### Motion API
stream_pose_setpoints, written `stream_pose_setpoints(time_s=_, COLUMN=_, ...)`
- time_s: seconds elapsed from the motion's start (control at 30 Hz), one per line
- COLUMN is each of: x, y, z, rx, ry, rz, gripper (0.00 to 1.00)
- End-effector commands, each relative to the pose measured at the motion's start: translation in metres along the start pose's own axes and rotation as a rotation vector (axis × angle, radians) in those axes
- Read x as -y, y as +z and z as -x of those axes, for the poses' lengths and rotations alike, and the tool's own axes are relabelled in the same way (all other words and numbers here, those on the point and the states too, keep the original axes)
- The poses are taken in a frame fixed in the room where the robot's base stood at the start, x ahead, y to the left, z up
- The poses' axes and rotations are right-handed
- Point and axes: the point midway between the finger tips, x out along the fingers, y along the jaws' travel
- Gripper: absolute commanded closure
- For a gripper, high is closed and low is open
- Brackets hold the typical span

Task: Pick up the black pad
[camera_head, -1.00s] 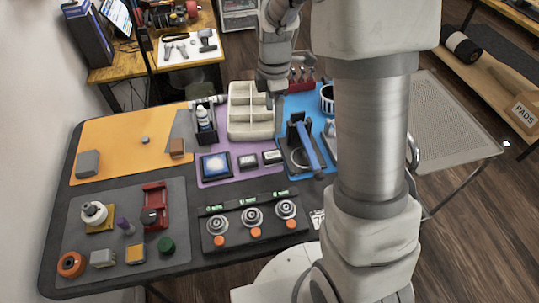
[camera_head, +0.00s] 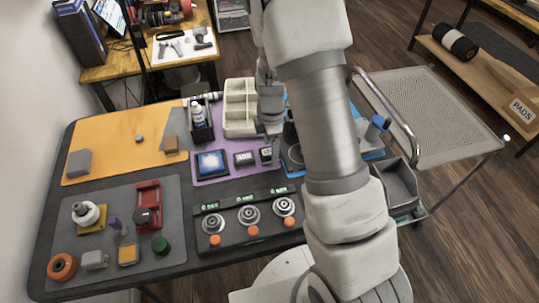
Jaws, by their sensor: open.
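My gripper (camera_head: 268,150) points down over the purple mat, just in front of the cream divided tray. It is open. Two small black pads with pale labels lie on the purple mat. The left one (camera_head: 244,158) is in plain view, just left of my gripper. The right one (camera_head: 265,156) is partly hidden by my gripper, whose fingertips are at or just above it. I cannot tell whether they touch it.
The cream divided tray (camera_head: 240,108) stands behind my gripper, a dark bottle holder (camera_head: 200,125) to its left. A row of dials (camera_head: 249,213) is in front. My arm hides much of the blue mat at right. The orange mat (camera_head: 105,142) is mostly clear.

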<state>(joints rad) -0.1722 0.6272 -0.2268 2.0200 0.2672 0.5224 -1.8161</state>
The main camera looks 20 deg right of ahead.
Motion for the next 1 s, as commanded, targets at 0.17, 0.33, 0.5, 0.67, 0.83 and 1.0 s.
stream_pose_setpoints(time_s=0.17, x=-0.0002, y=0.0004, z=-0.0064, rx=0.001, ry=0.001, rz=0.001, gripper=0.12)
stream_pose_setpoints(time_s=0.33, x=-0.0002, y=0.0003, z=-0.006, rx=0.001, ry=0.001, rz=0.001, gripper=0.2)
stream_pose_setpoints(time_s=0.5, x=-0.0002, y=0.0003, z=-0.0059, rx=0.001, ry=0.001, rz=0.0, gripper=0.5)
stream_pose_setpoints(time_s=0.67, x=-0.0001, y=0.0003, z=-0.0059, rx=0.0, ry=0.0, rz=0.0, gripper=0.79)
stream_pose_setpoints(time_s=0.83, x=-0.0001, y=0.0003, z=-0.0058, rx=0.0, ry=0.001, rz=0.0, gripper=1.0)
stream_pose_setpoints(time_s=1.0, x=-0.0002, y=0.0003, z=-0.005, rx=0.0, ry=0.001, rz=0.0, gripper=1.0)
